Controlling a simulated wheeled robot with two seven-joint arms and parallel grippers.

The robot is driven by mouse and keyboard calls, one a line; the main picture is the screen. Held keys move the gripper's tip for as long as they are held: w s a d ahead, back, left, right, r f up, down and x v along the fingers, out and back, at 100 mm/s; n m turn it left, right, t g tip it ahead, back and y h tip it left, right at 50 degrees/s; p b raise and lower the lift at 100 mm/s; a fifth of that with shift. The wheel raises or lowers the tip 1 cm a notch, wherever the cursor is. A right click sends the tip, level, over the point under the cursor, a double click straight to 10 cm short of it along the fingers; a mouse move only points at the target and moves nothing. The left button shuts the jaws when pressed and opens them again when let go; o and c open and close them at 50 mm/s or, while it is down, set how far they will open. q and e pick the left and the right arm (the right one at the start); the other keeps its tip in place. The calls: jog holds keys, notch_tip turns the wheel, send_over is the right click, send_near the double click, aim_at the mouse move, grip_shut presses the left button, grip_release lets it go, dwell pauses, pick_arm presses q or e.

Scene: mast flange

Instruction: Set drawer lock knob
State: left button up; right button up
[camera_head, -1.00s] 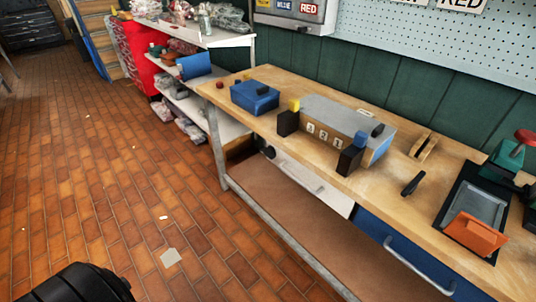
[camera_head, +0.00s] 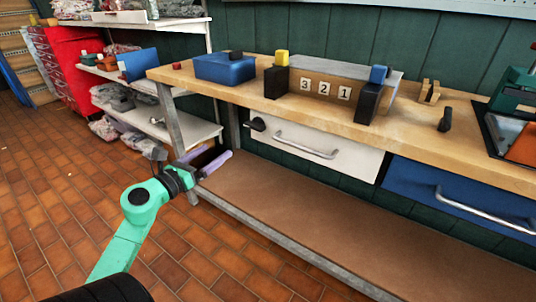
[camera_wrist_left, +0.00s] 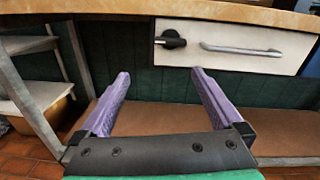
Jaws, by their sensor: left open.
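The black drawer lock knob (camera_head: 257,124) sits at the left end of the white drawer front (camera_head: 345,154), under the bench top. A metal bar handle (camera_head: 305,149) is to its right. In the left wrist view the knob (camera_wrist_left: 171,40) is near the top, with its pointed grip turned toward the left. My left gripper (camera_head: 214,159) is in front of the bench, left of and lower than the knob, apart from it. Its purple fingers (camera_wrist_left: 158,85) are spread with nothing between them. My right gripper is not in view.
The wooden bench top (camera_head: 220,87) overhangs the drawers. A blue drawer (camera_head: 460,200) is to the right. On the bench are a blue box (camera_head: 225,68) and a box marked 3 2 1 (camera_head: 318,86). A brown lower shelf (camera_head: 270,205) runs below; a metal leg (camera_head: 172,120) stands at left.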

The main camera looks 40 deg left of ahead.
aim_at(252, 126)
pick_arm(q)
jog(key=w, duration=0.4)
jog(key=w+d+r+m, duration=0.1)
jog(key=w, duration=0.4)
jog(key=w+m, duration=0.1)
jog(key=w, duration=0.4)
jog(key=shift+d+r+h+p, duration=0.3)
jog(key=shift+r+p, duration=0.05)
jog(key=shift+w, duration=0.45)
